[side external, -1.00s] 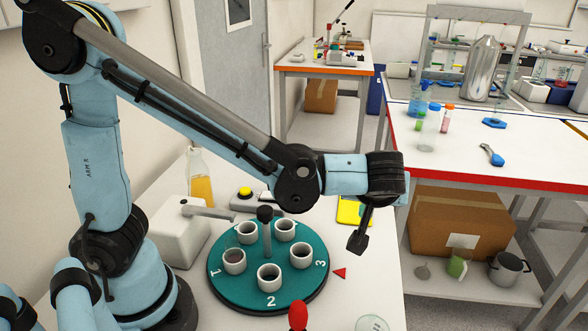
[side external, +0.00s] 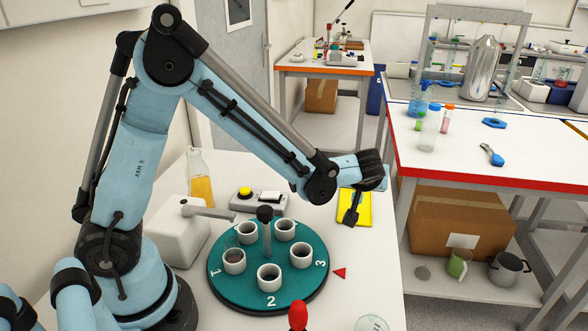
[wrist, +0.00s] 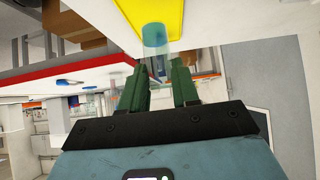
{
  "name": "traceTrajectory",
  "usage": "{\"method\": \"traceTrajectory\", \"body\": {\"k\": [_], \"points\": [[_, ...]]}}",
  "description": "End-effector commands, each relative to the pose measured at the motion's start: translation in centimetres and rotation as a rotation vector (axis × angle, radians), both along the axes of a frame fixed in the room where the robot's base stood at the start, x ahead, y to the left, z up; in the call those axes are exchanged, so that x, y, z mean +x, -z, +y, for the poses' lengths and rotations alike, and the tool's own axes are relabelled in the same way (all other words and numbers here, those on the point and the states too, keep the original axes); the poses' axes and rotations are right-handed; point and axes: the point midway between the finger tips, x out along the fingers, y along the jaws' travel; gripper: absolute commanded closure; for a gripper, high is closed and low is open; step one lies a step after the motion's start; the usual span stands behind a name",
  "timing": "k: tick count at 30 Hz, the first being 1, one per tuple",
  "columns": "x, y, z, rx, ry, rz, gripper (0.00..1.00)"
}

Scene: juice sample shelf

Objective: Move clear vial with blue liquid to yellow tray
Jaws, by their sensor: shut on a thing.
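The clear vial with blue liquid (wrist: 154,36) shows in the wrist view between the green fingers of my gripper (wrist: 158,68), with its blue end beyond the fingertips, towards the yellow tray. My gripper is shut on it. The yellow tray (wrist: 128,15) lies past the blue end at the top of that view. In the side external view my gripper (side external: 350,217) appears in front of the yellow tray (side external: 364,207) on the white table. The vial cannot be made out there. I cannot tell whether it touches the tray.
A teal carousel (side external: 232,291) with several white cups stands left of the tray. A box with a yellow button (side external: 262,203) and a flask of orange liquid (side external: 201,188) stand behind it. The table's right edge is close to the tray.

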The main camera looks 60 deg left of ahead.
Motion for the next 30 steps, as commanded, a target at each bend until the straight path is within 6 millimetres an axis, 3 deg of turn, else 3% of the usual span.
{"method": "traceTrajectory", "body": {"k": [9,23,24,28,30], "points": [[0.0,3.6,0.0,0.000,0.001,0.000,1.00],[0.0,4.2,-0.1,0.000,0.001,0.000,1.00],[0.0,4.2,-0.1,0.000,0.001,0.000,0.64],[0.0,4.1,-0.1,0.000,0.001,0.000,0.44],[0.0,4.1,-0.1,0.000,0.001,0.000,0.44]]}}
